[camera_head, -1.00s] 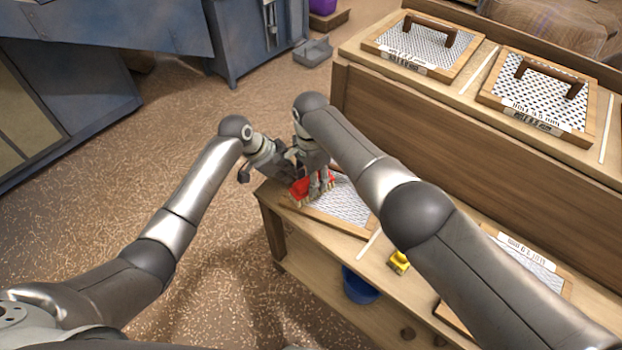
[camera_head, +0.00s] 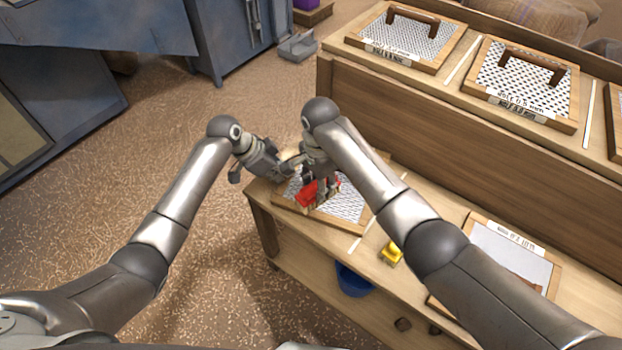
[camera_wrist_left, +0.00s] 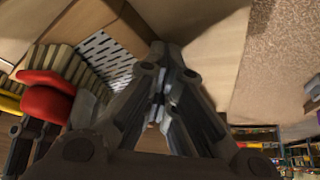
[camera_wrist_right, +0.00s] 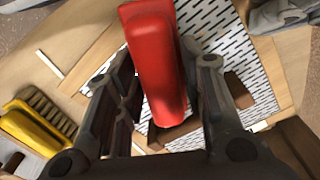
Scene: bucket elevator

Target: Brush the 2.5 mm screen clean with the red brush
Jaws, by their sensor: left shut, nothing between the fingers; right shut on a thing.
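The red brush (camera_head: 307,194) is held in my right gripper (camera_head: 328,192) above the left screen on the lower bench. Its red handle fills the gap between the fingers in the right wrist view (camera_wrist_right: 152,60). The screen (camera_head: 347,204) is a slotted metal mesh in a wooden frame; its label is not readable here. The arm and brush hide part of it. Whether the bristles touch the mesh I cannot tell. My left gripper (camera_head: 283,174) is shut and empty at the screen's left side. Its closed fingertips show near the wooden frame in the left wrist view (camera_wrist_left: 163,50).
A yellow brush (camera_head: 391,253) lies on the bench right of the screen, past a pale divider strip. Another framed screen (camera_head: 510,255) lies further right. Handled screens (camera_head: 412,38) rest on the upper shelf. A blue bucket (camera_head: 353,281) stands below. Floor to the left is clear.

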